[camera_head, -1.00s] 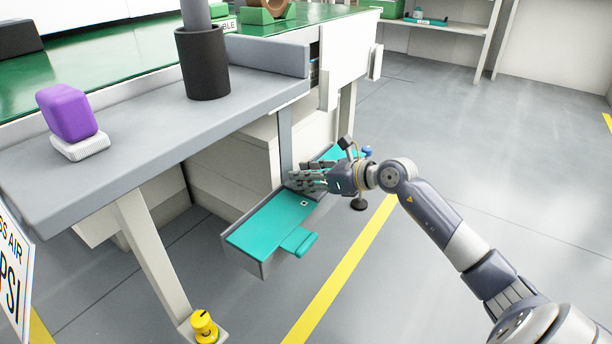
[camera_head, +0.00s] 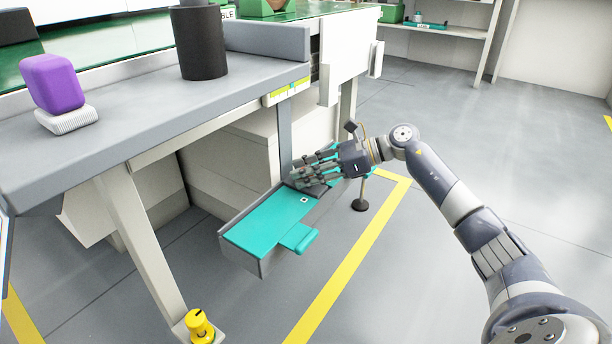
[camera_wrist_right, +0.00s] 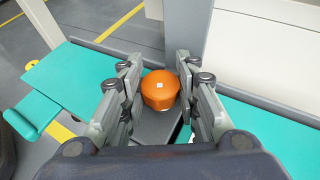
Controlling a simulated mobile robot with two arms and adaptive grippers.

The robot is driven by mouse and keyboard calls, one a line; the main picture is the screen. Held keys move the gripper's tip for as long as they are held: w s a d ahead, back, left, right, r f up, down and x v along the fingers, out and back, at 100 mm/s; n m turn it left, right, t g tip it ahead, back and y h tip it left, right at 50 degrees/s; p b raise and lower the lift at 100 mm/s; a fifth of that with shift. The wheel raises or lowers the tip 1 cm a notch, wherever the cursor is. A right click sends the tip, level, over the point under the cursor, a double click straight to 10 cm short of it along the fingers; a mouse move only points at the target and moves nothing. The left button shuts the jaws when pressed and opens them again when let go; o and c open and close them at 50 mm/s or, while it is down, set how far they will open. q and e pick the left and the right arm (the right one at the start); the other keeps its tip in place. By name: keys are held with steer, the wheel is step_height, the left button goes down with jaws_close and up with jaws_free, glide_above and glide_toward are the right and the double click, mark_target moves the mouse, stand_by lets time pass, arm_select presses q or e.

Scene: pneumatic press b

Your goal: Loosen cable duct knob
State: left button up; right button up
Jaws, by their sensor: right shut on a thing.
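An orange knob (camera_wrist_right: 160,89) with a small white square on top shows in the right wrist view, between the two fingers of my right gripper (camera_wrist_right: 160,95). The fingers are shut on its sides. In the head view my right gripper (camera_head: 309,170) is at the cable duct beside the grey post, and its fingers hide the knob. The duct has a teal top (camera_head: 268,225) with grey sides and a teal tab at its front edge. The teal surface continues on both sides of the knob in the wrist view. My left gripper is not in view.
A grey bench (camera_head: 130,110) stands above and left of the duct, with a purple block (camera_head: 53,84) and a black cylinder (camera_head: 199,45) on it. A yellow knob-like part (camera_head: 200,326) is by the bench leg's foot. Open floor lies right.

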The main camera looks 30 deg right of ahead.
steer(key=shift+n+g+y+b, duration=0.3)
steer(key=shift+n+g+y, duration=0.4)
steer(key=shift+n+g, duration=0.45)
steer(key=shift+f+n+g+y+b, duration=0.1)
steer(key=shift+n+g+y+b, duration=0.3)
steer(key=shift+n+g+b, duration=0.65)
steer(key=shift+n+g, duration=0.3)
steer(key=shift+g, duration=0.2)
steer(key=o, duration=1.1)
step_height(320, 180, up, 10)
